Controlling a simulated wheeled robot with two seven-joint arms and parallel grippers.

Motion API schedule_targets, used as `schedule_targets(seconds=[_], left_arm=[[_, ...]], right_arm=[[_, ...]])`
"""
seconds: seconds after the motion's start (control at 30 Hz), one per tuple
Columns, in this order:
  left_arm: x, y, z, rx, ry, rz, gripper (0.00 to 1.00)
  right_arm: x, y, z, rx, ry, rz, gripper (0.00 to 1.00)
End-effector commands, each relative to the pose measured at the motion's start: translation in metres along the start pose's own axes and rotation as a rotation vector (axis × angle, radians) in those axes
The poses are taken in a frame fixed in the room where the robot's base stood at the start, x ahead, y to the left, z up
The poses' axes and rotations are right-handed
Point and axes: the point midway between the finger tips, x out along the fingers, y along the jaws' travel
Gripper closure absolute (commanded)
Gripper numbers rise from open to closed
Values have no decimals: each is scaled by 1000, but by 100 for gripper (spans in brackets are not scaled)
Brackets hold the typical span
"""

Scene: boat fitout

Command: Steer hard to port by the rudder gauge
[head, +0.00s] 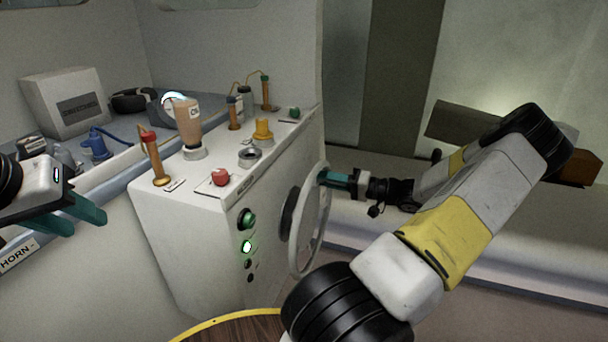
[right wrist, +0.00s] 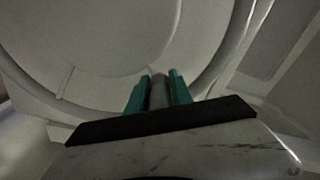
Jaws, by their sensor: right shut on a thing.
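The steering wheel (head: 317,235) is a pale ring on the right side of the white helm console (head: 190,240). My right gripper (head: 326,180) is at the top of its rim, with its teal fingers shut on it. In the right wrist view the fingers (right wrist: 160,92) stand on both sides of a grey piece of the wheel. A round dial (head: 173,99) stands behind the console, partly hidden by a tan bottle; I cannot tell if it is the rudder gauge, and its reading is too small. My left gripper (head: 88,214) is open and empty, left of the console.
A white box (head: 65,101) and a blue item (head: 97,144) lie on the shelf behind. A round wooden top (head: 235,328) is at the bottom.

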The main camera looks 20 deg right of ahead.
Motion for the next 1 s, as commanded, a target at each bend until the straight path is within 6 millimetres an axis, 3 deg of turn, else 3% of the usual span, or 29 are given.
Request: schedule_targets(seconds=[0.2,1.0], left_arm=[[0,0,0,0,0,0,64],[0,0,0,0,0,0,64]], right_arm=[[-1,-15,6,-138,0,-1,100],[0,-25,13,-125,-2,-4,100]])
